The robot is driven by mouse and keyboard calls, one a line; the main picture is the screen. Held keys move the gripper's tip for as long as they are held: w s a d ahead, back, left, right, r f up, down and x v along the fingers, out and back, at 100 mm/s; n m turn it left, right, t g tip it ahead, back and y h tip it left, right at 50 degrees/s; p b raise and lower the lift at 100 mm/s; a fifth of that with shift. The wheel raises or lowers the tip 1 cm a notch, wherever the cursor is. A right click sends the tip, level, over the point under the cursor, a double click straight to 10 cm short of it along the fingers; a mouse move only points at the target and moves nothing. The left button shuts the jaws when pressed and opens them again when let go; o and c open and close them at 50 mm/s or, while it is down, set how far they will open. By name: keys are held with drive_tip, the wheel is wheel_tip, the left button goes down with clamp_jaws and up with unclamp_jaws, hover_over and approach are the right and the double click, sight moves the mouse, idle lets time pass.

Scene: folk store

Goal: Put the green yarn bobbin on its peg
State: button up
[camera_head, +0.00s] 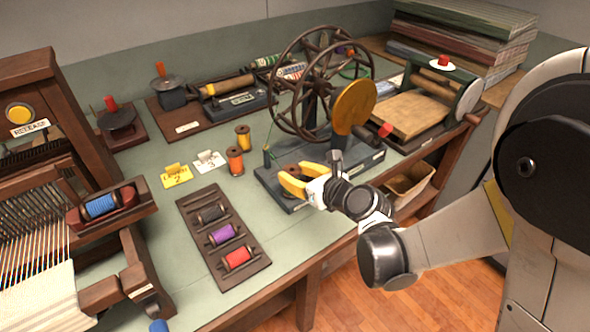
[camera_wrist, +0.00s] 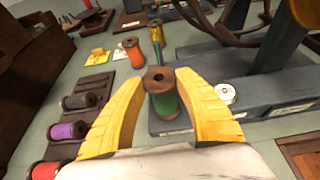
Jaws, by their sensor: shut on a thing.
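The green yarn bobbin (camera_wrist: 165,104), with brown wooden ends, stands roughly upright between the yellow fingers of my gripper (camera_wrist: 163,100) in the wrist view. The gripper is shut on it. In the head view my gripper (camera_head: 292,182) is at the near left end of the wheel winder's dark base (camera_head: 318,190), and the fingers hide most of the bobbin. A thin upright peg with a green tip (camera_head: 267,155) rises from that base, just left of the gripper. It shows behind the bobbin in the wrist view (camera_wrist: 157,54). Any gap under the bobbin is unclear.
The spoked wheel (camera_head: 298,85) and yellow disc (camera_head: 354,104) stand close behind my gripper. A dark rack (camera_head: 209,221) holds grey, purple and red bobbins. A loom (camera_head: 75,190) is far left.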

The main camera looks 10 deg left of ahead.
drive_tip(key=shift+f, duration=0.15)
drive_tip(key=o, duration=1.1)
drive_tip(key=shift+o, duration=0.2)
drive_tip(key=v, duration=1.2)
